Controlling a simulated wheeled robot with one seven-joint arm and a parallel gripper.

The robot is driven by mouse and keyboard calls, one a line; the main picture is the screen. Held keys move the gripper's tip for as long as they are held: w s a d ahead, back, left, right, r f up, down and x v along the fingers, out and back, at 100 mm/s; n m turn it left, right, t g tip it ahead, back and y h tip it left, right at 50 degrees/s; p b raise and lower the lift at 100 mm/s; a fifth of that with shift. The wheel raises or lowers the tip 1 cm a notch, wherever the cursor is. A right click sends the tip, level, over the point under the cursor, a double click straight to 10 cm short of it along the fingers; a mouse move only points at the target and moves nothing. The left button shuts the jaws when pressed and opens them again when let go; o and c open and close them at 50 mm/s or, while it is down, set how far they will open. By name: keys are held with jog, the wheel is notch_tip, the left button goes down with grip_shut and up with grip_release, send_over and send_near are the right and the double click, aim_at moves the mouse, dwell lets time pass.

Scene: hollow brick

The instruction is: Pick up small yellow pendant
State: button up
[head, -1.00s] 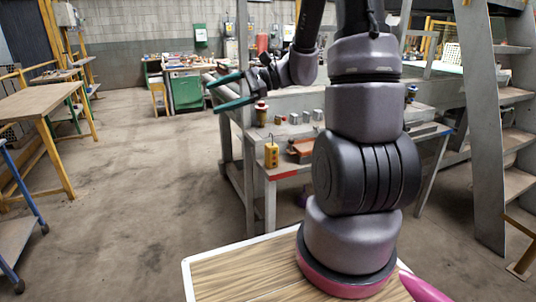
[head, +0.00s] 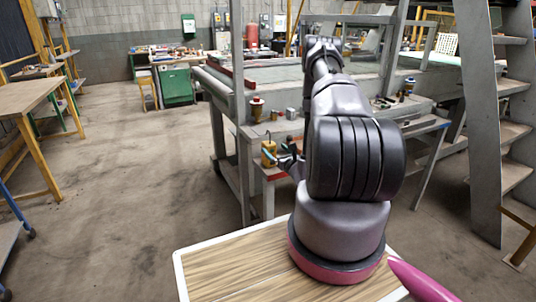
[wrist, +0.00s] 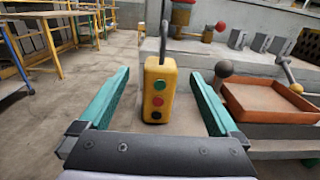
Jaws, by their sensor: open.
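The small yellow pendant (wrist: 160,88) is a box with green, red and black buttons on its face and a dark loop on top. In the wrist view it stands upright, centred between the two teal fingers of my gripper (wrist: 159,74). The fingers are open, with gaps on both sides of the pendant. I cannot tell how far it reaches between them. In the head view the pendant (head: 268,152) is at the bench's left front, with my gripper (head: 276,158) close by and mostly hidden behind my arm.
An orange-brown tray (wrist: 268,98) lies right of the pendant, with a ball-topped lever (wrist: 225,70) near my right finger. A red-topped object (head: 256,108) and several grey blocks stand behind. The floor (head: 120,180) at left is clear.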

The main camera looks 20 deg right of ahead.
aim_at(271, 146)
jog(key=w, duration=0.4)
jog(key=shift+w+a, duration=0.1)
jog(key=shift+w, duration=0.05)
jog(key=w, duration=0.5)
jog(key=shift+w+f, duration=0.1)
jog(key=shift+f, duration=0.2)
grip_shut()
